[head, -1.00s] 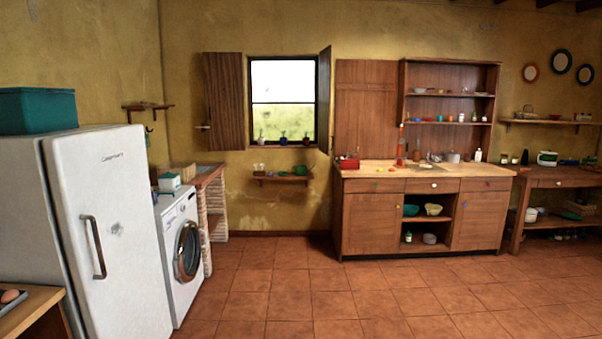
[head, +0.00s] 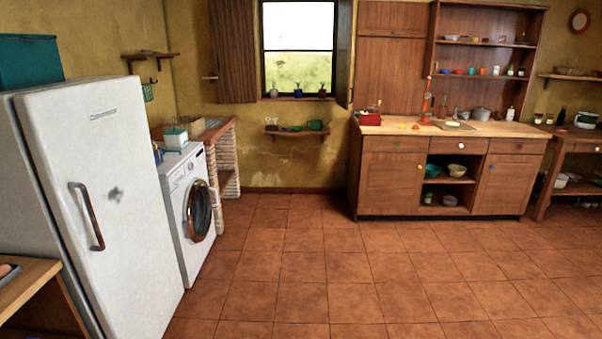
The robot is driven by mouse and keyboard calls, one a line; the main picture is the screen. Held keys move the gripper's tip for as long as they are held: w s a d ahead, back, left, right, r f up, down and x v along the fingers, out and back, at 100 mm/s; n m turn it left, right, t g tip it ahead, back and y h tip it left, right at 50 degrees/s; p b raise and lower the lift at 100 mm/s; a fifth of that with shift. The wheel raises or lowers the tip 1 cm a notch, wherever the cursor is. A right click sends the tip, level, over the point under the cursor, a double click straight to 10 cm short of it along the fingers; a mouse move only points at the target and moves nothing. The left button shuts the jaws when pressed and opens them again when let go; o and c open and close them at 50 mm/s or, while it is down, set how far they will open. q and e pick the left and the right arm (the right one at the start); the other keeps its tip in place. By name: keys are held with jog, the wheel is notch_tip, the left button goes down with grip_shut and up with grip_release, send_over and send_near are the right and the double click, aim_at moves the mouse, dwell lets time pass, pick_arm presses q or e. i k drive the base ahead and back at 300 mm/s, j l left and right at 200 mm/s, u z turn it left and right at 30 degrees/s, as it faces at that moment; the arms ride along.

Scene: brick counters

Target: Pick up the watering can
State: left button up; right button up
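No watering can can be made out for certain. A small green object (head: 315,125) on the low wall shelf (head: 297,133) under the window could be one, but it is too small to tell. A red object (head: 370,118) sits at the left end of the wooden counter (head: 400,127), also too small to name. Neither of my grippers is in view.
A white fridge (head: 100,190) and a washing machine (head: 187,205) stand at left. A brick-legged counter (head: 228,165) is beyond them. A wooden cabinet (head: 390,185) stands at the back right. The tiled floor (head: 310,260) between is clear.

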aim_at(317, 125)
jog(key=i+j, duration=0.15)
jog(key=i, duration=2.75)
jog(key=i+j, duration=0.1)
jog(key=i, duration=2.75)
jog(key=i+j+z, duration=0.2)
jog(key=i+z, duration=0.2)
jog(key=i, duration=0.15)
jog(key=i+j+z, duration=0.4)
jog(key=i, duration=0.15)
jog(key=i+j+z, duration=0.4)
jog(key=i+j, duration=0.05)
jog(key=i, duration=0.05)
